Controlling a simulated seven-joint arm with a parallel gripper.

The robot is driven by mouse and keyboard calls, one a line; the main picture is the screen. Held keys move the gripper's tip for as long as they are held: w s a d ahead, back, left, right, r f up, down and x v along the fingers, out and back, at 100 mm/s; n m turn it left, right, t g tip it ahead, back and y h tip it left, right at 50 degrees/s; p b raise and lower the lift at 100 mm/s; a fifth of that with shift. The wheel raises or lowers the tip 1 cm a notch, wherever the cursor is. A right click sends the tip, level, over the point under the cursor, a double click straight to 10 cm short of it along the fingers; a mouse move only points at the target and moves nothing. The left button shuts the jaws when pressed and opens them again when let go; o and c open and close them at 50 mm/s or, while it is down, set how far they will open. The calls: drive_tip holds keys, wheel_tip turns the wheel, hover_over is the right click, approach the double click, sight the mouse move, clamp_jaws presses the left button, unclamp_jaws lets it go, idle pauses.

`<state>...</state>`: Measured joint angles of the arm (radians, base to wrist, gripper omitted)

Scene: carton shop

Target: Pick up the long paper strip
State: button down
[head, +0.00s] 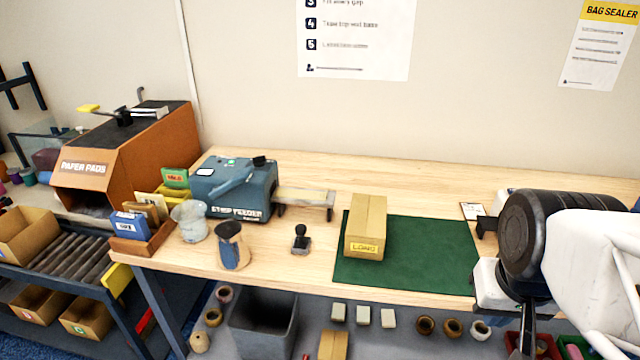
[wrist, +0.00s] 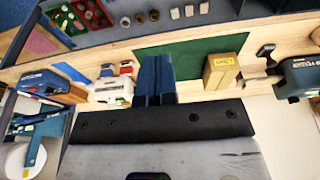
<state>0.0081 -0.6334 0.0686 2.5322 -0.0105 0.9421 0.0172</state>
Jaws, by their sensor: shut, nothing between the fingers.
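The blue strip feeder (head: 236,188) stands on the wooden bench, left of the middle, and shows at the right edge of the wrist view (wrist: 304,78). A pale flat surface (head: 305,196) extends from its right side on dark supports. I cannot tell whether a long paper strip lies on it, and no separate strip is clear elsewhere. My gripper (wrist: 155,62) is shut and empty, with its dark blue fingers together. In the wrist view its fingers overlap the green mat's edge. It is well to the right of the feeder.
A carton labelled LONG (head: 366,228) stands on the green mat (head: 430,250). A black stamp (head: 301,240), a dark-and-tan jug (head: 232,246), a clear cup (head: 190,220) and a card box (head: 140,240) stand near the feeder. The mat's right part is clear.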

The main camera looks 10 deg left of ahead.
drive_tip(key=c, duration=1.8)
unclamp_jaws()
drive_tip(key=o, duration=0.5)
drive_tip(key=shift+o, duration=0.2)
